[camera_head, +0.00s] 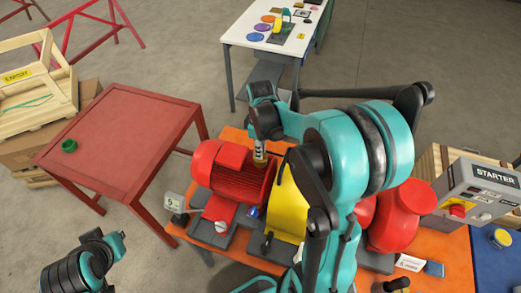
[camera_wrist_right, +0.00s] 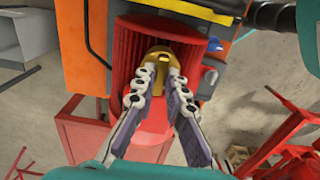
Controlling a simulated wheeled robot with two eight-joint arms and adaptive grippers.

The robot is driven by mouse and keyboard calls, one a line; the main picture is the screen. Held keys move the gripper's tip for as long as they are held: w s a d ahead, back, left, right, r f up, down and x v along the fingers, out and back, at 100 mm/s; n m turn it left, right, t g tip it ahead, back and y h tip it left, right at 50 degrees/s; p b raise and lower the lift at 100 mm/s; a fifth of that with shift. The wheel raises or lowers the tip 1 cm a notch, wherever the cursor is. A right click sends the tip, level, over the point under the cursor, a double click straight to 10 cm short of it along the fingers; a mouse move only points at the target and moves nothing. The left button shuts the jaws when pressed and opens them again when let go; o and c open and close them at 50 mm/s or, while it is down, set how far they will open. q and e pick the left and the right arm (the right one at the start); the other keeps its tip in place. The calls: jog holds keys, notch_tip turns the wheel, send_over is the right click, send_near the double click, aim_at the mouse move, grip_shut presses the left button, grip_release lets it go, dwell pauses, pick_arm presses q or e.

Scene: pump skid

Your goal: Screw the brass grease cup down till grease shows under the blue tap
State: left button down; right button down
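The brass grease cup (camera_wrist_right: 160,55) sits above the red finned motor (camera_head: 243,182), and a bit of it shows in the head view (camera_head: 260,155). My right gripper (camera_wrist_right: 162,70) comes down from above, with its two fingertips against opposite sides of the cup. It looks shut on it. The blue tap (camera_head: 253,211) is low on the near side of the motor, and also shows in the wrist view (camera_wrist_right: 214,45). No grease can be made out there. Part of my left arm shows at the lower left of the head view; its gripper is not in view.
The skid has an orange top (camera_head: 455,255), a yellow guard (camera_head: 287,208) and a red pump (camera_head: 402,215). A grey starter box (camera_head: 475,190) stands right. A white table (camera_head: 240,35) is behind.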

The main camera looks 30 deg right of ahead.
jog(key=shift+m, duration=0.3)
jog(key=m+b, duration=0.1)
jog(key=m, duration=0.2)
jog(key=shift+b, duration=0.35)
jog(key=m+b, duration=0.1)
jog(key=m, duration=0.3)
jog(key=m+b, duration=0.1)
jog(key=m, duration=0.3)
jog(key=shift+w, duration=0.1)
jog(key=shift+m+b, duration=0.45)
jog(key=shift+m, duration=1.65)
jog(key=shift+r, duration=0.1)
jog(key=c, duration=1.6)
grip_release()
jog(key=shift+o, duration=0.2)
